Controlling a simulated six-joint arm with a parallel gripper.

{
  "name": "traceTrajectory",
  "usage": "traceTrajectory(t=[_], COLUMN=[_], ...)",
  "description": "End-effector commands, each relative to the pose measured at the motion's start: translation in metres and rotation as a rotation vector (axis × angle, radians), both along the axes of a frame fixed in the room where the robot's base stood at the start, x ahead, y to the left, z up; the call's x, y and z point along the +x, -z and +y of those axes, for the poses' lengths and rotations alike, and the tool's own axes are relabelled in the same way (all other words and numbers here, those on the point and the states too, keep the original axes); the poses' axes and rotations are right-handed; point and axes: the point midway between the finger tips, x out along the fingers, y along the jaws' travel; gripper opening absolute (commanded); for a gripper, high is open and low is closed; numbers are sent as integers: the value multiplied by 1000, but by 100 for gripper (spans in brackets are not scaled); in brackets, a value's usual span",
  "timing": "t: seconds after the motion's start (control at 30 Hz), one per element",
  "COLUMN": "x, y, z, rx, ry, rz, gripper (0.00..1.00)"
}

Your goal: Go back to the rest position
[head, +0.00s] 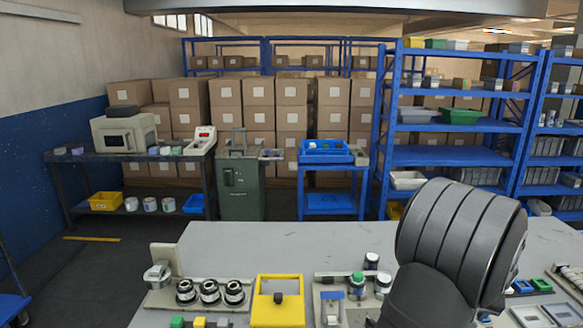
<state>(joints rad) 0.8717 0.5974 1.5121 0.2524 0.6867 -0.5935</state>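My gripper is not visible in the head view, so I cannot tell what its fingers do or whether they hold anything. A large dark ribbed part of my arm rises at the front right and hides part of the grey worktable (262,240) behind it. On the table, a yellow box-like unit (278,312) stands at the front middle. To its left, several round dark-and-silver parts (209,292) sit in a row on a pale base. To its right is a fixture with a blue-topped part (331,297) and a green-topped cylinder (356,284).
Flat blue and grey pieces (530,286) lie at the right. The table's back half is clear. Beyond are a green cabinet (241,190), a blue cart (330,169), shelving (440,155) and stacked cartons.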

Motion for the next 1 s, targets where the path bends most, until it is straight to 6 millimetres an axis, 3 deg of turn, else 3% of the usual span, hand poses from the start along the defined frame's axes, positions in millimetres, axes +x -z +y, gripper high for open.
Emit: traceTrajectory(t=[0.23,0.53,1.0], x=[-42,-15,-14], y=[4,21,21], z=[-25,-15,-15], rx=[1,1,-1], ry=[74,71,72], rz=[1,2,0], gripper=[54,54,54])
